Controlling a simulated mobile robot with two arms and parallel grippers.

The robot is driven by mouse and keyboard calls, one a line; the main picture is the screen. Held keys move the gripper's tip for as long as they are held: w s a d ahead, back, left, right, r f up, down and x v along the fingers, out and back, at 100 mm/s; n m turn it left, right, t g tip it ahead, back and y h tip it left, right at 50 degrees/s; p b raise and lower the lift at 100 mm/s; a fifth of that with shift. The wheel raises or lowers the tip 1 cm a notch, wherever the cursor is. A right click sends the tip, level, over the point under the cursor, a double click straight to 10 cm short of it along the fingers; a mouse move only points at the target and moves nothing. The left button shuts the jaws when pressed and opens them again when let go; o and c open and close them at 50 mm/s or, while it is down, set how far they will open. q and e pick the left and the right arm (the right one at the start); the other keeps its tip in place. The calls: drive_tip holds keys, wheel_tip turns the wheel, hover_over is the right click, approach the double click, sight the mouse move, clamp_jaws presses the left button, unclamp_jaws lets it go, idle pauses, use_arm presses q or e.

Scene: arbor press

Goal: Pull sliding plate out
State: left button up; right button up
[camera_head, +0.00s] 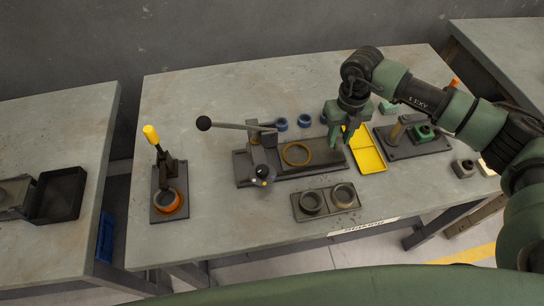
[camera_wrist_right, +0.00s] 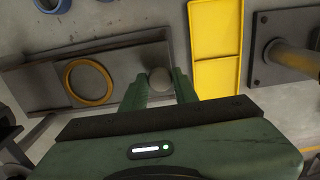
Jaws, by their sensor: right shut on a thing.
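The arbor press (camera_head: 262,160) stands on the middle table, with its long lever and black ball pointing left. Its dark sliding plate (camera_head: 322,156) extends to the right, with an orange-brown ring (camera_head: 296,154) lying on it. The plate also shows in the wrist view (camera_wrist_right: 122,66), where a round grey knob (camera_wrist_right: 159,78) sits near its right end. My right gripper (camera_wrist_right: 160,82) is shut on this knob, one finger on each side. In the head view my right gripper (camera_head: 345,138) is over the plate's right end and hides the knob. My left gripper is out of view.
A yellow tray (camera_head: 367,157) lies just right of the plate. Beyond it is a dark base (camera_head: 401,146) with a post. A dark two-ring holder (camera_head: 326,203) is in front. Blue rings (camera_head: 304,121) lie behind. A yellow-handled press (camera_head: 169,190) stands left.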

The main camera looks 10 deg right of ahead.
drive_tip(key=shift+d, duration=0.2)
drive_tip(key=o, duration=0.8)
drive_tip(key=shift+o, duration=0.5)
drive_tip(key=shift+d, duration=0.15)
drive_tip(key=shift+r+p, duration=0.35)
drive_tip(key=shift+r, duration=0.2)
drive_tip(key=shift+r+p, duration=1.8)
drive_tip(key=shift+r, duration=1.25)
drive_tip(key=shift+f, duration=0.1)
